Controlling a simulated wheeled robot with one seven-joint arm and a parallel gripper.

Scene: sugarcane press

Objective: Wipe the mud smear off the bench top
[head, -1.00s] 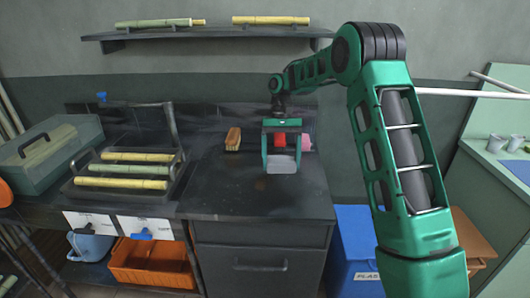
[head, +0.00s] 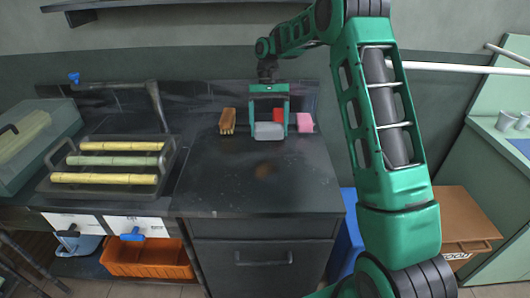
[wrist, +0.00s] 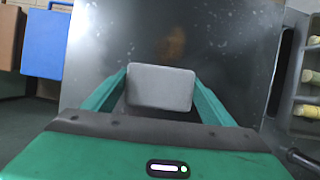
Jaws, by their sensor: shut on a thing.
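The mud smear is a faint brown patch (head: 264,170) on the dark bench top (head: 215,190); it also shows in the wrist view (wrist: 175,42). My gripper (head: 269,122) is over the back part of the bench, fingers pointing down, shut on a pale grey block (head: 268,131). In the wrist view the block (wrist: 160,88) sits between the two green fingers, apart from the smear. The smear lies nearer the bench's front than the block. I cannot tell whether the block touches the bench.
A wooden brush (head: 228,121) stands left of my gripper. A red item (head: 278,114) is partly hidden behind it, and a pink block (head: 305,122) is at its right. A rack of cane pieces (head: 172,160) is at the left. The bench's front is clear.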

